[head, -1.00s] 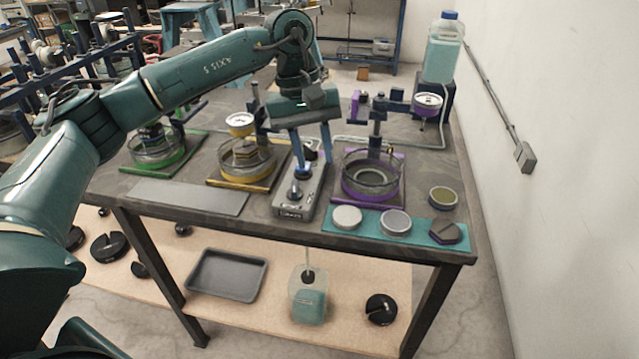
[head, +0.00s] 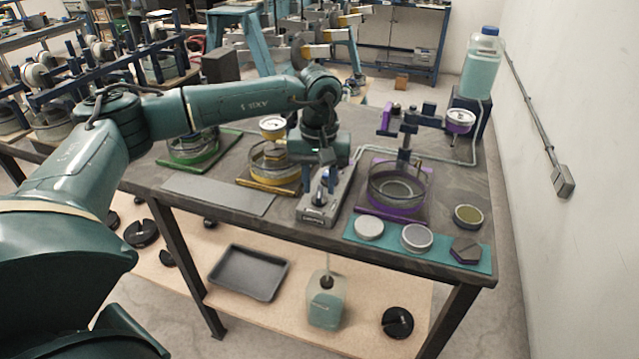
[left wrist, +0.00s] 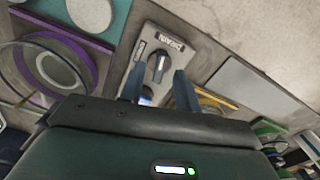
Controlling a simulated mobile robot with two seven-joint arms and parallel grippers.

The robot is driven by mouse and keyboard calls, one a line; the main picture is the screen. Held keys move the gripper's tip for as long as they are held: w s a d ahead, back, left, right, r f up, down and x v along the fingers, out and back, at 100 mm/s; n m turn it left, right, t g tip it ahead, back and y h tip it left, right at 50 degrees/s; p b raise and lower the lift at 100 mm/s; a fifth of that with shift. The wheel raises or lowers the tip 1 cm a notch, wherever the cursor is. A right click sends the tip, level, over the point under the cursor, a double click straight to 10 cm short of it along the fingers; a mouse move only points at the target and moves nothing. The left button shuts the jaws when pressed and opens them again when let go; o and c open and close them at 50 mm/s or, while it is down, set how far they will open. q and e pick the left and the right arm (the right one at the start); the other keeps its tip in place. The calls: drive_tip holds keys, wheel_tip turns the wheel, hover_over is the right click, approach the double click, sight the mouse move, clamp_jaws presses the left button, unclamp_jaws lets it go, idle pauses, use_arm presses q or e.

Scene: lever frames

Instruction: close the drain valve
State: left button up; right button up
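The drain valve is a grey box (head: 318,211) at the front edge of the bench, left of the purple ring station. In the left wrist view its DRAIN label (left wrist: 172,38) and a dark knob (left wrist: 158,66) with a light pointer line show clearly. My left gripper (head: 325,182) is low over the box, pointing down. In the left wrist view its two blue fingers (left wrist: 158,88) stand apart, with a gap between them. The knob lies just beyond the tips; I cannot tell whether they touch it. In the head view the gripper partly hides the knob. My right gripper is not in view.
The purple ring station (head: 398,188) stands close on the right, the yellow one (head: 268,165) on the left. A teal mat (head: 380,243) with small dishes lies front right. A flat grey plate (head: 218,194) lies left. A bottle (head: 482,62) stands at the back right.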

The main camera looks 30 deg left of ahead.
use_arm(q)
drive_tip(key=shift+f, duration=0.8)
drive_tip(key=shift+c, duration=0.4)
clamp_jaws()
